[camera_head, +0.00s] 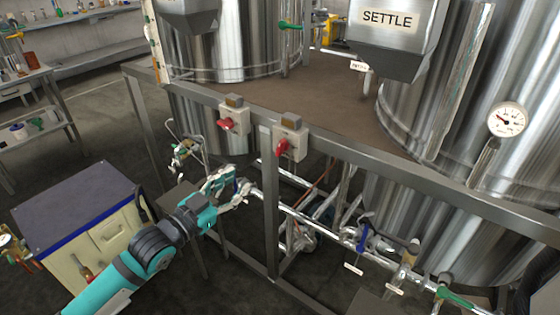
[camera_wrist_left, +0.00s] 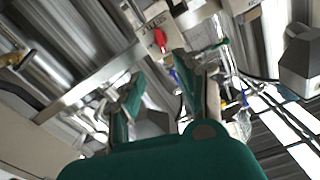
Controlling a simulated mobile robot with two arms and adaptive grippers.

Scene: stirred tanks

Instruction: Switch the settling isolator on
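Two grey isolator boxes with red handles hang on the front rail of the tank frame in the head view, a left one (camera_head: 235,117) and a right one (camera_head: 291,137). My left gripper (camera_head: 244,186) is below and in front of the rail, under the boxes and apart from both. In the left wrist view its fingers (camera_wrist_left: 160,75) stand apart with nothing held. A red handle (camera_wrist_left: 160,40) shows beyond the fingertips. My right gripper is not in view.
Pipes and a blue-handled valve (camera_head: 363,232) run below the platform. A frame post (camera_head: 270,205) stands right of the gripper. A cream cabinet (camera_head: 80,225) is at left.

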